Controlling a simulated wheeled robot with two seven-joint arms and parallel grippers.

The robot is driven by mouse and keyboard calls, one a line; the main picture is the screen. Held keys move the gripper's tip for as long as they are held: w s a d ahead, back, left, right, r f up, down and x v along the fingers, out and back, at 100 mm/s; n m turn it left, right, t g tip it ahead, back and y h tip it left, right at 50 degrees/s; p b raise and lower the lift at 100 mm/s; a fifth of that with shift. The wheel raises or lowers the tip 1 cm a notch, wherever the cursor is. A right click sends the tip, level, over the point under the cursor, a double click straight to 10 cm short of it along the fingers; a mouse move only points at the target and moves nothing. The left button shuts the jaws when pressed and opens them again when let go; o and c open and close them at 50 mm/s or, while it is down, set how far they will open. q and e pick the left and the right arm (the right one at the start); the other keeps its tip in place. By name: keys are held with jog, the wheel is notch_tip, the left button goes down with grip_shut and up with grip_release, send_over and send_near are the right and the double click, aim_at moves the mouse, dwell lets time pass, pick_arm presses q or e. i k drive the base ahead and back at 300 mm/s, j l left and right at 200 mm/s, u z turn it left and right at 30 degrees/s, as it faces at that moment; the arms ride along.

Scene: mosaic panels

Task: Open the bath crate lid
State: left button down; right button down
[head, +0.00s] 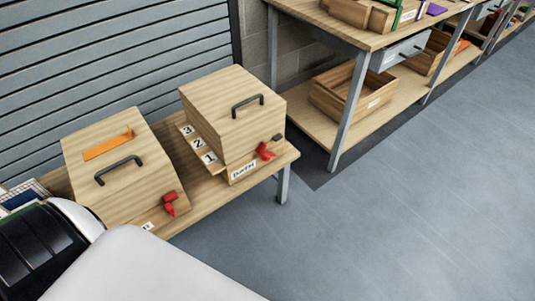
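Two wooden crates with closed lids stand on a low wooden bench. The right crate (228,135) carries a small front label (243,171) that seems to read "Bath", though it is blurred. Its lid (225,95) is down and has a dark bar handle (247,103). A red latch piece (265,151) and a small dark piece (277,138) sit at its front right. The left crate's lid (140,185) is also down, with a dark handle (118,169), an orange strip (108,143) and a red latch (169,203). Neither gripper shows.
Number cards 1, 2 and 3 (198,142) lie left of the right crate. A tall workbench (375,38) with an open wooden box (345,95) on its lower shelf stands behind to the right. Grey floor (420,200) is clear. A shutter (110,50) backs the bench.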

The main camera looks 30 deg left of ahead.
aim_at(233, 111)
jog(key=k+l+u, duration=0.1)
jog(key=u, duration=1.15)
jog(key=i+l+z, duration=0.2)
jog(key=l+z, duration=0.15)
jog(key=l, duration=0.3)
jog(key=i, duration=0.05)
